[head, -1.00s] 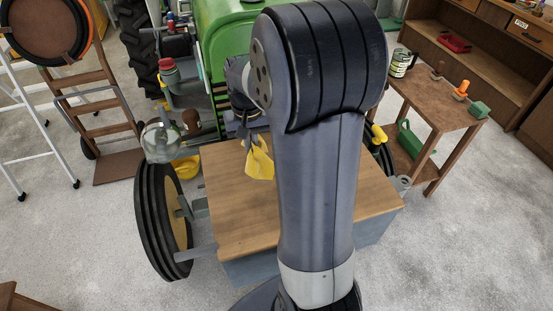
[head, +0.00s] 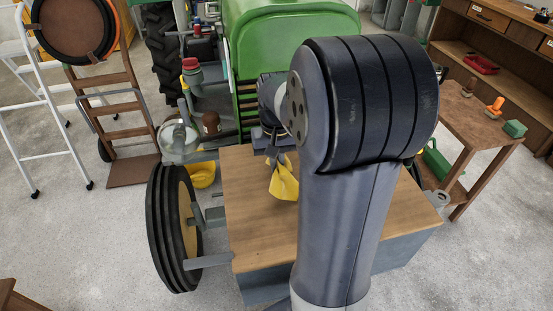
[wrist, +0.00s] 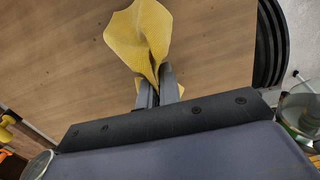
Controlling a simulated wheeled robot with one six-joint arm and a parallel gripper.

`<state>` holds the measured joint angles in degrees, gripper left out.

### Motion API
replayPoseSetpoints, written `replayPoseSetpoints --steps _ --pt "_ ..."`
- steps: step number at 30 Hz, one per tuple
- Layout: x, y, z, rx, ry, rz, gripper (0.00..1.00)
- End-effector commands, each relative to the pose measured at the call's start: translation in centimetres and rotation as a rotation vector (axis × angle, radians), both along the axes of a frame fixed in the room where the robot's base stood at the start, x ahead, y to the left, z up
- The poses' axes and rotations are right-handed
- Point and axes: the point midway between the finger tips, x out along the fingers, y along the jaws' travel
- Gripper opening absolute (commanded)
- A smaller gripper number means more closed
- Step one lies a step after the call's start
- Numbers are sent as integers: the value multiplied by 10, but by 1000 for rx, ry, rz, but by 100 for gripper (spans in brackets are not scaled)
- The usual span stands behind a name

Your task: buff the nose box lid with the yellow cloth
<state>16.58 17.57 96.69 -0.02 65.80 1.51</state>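The yellow cloth (head: 285,178) hangs from my gripper (head: 273,150) over the wooden lid of the nose box (head: 255,225). In the wrist view the cloth (wrist: 143,38) is pinched between the two fingers of my gripper (wrist: 157,82), which are shut on it. The lid (wrist: 70,60) fills most of that view behind the cloth. I cannot tell whether the cloth touches the lid. My arm hides the right part of the lid in the head view.
The green tractor (head: 285,25) stands behind the box, with a front wheel (head: 172,228) at left. A hand truck (head: 125,120) and a white ladder (head: 28,110) stand further left. A brown side table (head: 470,120) with tools is at right. The floor in front is open.

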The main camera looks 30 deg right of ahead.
Motion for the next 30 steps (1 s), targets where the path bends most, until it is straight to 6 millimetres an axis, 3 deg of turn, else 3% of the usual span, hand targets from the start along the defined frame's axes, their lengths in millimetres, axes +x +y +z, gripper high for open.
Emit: replayPoseSetpoints --steps 1,6,14,30 --pt "0 0 -11 1 2 0 0" --pt "0 0 -28 0 0 0 0" --pt "0 0 -28 0 -1 0 0" --pt "0 0 -28 0 0 0 46"
